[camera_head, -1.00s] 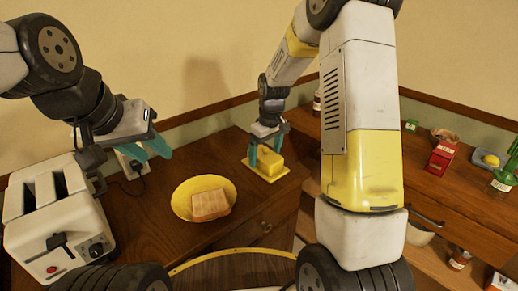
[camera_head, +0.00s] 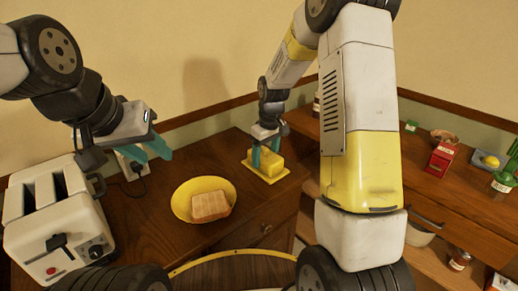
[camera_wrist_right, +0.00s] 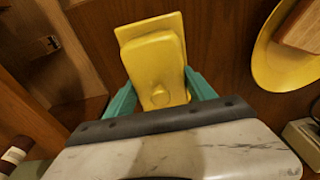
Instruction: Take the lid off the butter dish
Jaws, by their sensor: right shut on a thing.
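The yellow butter dish has a flat base (camera_head: 277,179) on the brown counter, right of the plate. Its block-shaped yellow lid (camera_head: 264,161) is over the base. My right gripper (camera_head: 265,153) reaches down from above and is shut on the lid, one teal finger on each side. In the right wrist view the lid (camera_wrist_right: 155,63) with its round knob lies between the fingers, and the base's edge (camera_wrist_right: 144,27) shows past it. I cannot tell whether lid and base touch. My left gripper (camera_head: 153,150) is open and empty above the counter, near the toaster.
A yellow plate (camera_head: 181,202) with a slice of bread (camera_head: 210,206) is left of the dish. A white toaster (camera_head: 60,225) stands at far left. A red box (camera_head: 440,160), a green bottle (camera_head: 507,177) and other items are on the right counter. Bare counter lies behind the plate.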

